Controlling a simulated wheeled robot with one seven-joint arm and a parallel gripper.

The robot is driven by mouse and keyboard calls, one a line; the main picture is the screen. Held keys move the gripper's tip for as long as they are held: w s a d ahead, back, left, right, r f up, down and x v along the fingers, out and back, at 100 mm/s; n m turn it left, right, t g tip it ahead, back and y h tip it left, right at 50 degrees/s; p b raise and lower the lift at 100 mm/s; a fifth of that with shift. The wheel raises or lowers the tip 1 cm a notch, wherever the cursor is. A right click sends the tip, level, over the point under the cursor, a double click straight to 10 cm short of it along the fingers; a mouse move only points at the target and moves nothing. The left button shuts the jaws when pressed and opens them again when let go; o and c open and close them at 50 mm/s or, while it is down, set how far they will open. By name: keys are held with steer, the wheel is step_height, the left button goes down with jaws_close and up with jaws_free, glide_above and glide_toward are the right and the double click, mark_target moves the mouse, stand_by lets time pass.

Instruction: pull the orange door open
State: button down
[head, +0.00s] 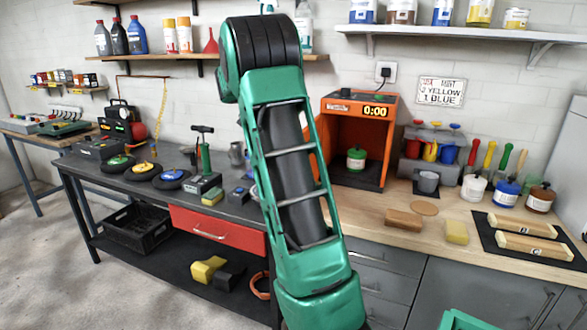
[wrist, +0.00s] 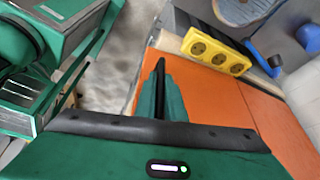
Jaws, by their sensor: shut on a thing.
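In the wrist view a flat orange door panel (wrist: 208,95) fills the middle and right, with a thin seam running down it. My gripper (wrist: 160,72) points at the panel's left part. Its fingers are close together, shut on a part of the orange door. The gripped spot itself is hidden behind the fingers. The gripper is out of the head view, where my green arm covers the middle. An orange box with a 0:00 display (head: 375,112) stands on the bench there, its front open on a green pot (head: 355,158).
A yellow socket strip (wrist: 215,52) and a blue object (wrist: 268,65) lie near the panel's far edge. In the head view, the wooden worktop (head: 385,228) holds blocks, paint pots and brushes. A red drawer (head: 218,231) is under the left bench. Bare floor (head: 40,260) is free at left.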

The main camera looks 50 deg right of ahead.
steer(key=shift+w+a+r, duration=0.1)
steer(key=shift+w+a, duration=0.05)
steer(key=shift+w, duration=0.8)
steer(key=shift+w+a, duration=0.1)
steer(key=shift+w, duration=0.85)
steer(key=c, duration=1.8)
jaws_free()
steer(key=shift+c, duration=0.2)
steer(key=v, duration=1)
steer(key=shift+r, duration=0.35)
